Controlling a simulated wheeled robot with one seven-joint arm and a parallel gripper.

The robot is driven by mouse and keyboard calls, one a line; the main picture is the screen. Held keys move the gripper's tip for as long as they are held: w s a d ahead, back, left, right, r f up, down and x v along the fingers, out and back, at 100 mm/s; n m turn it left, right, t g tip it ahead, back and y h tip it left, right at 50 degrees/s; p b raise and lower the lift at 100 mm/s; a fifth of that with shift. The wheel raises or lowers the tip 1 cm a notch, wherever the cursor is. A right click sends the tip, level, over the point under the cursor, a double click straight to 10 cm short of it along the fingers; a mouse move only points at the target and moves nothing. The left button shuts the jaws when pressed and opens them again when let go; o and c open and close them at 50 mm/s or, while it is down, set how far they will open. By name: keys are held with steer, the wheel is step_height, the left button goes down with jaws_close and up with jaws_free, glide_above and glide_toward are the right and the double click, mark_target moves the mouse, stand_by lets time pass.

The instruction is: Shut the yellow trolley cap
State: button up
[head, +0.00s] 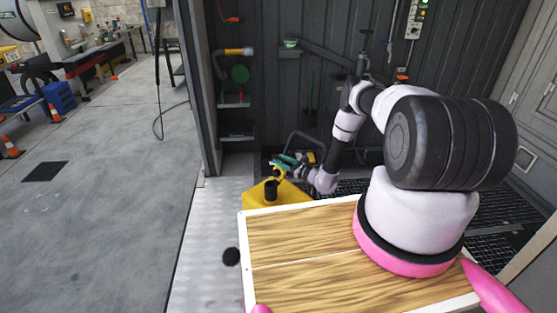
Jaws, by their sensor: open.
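The yellow trolley (262,199) stands just beyond the far left edge of my wooden deck, which hides its lower part. A dark, short filler neck (270,190) rises from its top. The yellow cap (279,171) shows above and slightly right of the neck, apparently raised and off its mouth. My gripper (282,165), with teal and dark parts, is open right at the cap, at the end of my arm reaching in from the right. The fingers overlap the cap in this view, and I cannot tell if they touch it.
A door post and hanging cable (158,100) are at left. Open concrete floor lies further left, with orange cones (10,147) and a blue crate (59,97). Dark grating lies right of the trolley.

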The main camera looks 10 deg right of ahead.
steer(key=shift+w+a, duration=0.5)
steer(key=shift+w, duration=0.05)
jaws_close()
stand_by(1.1)
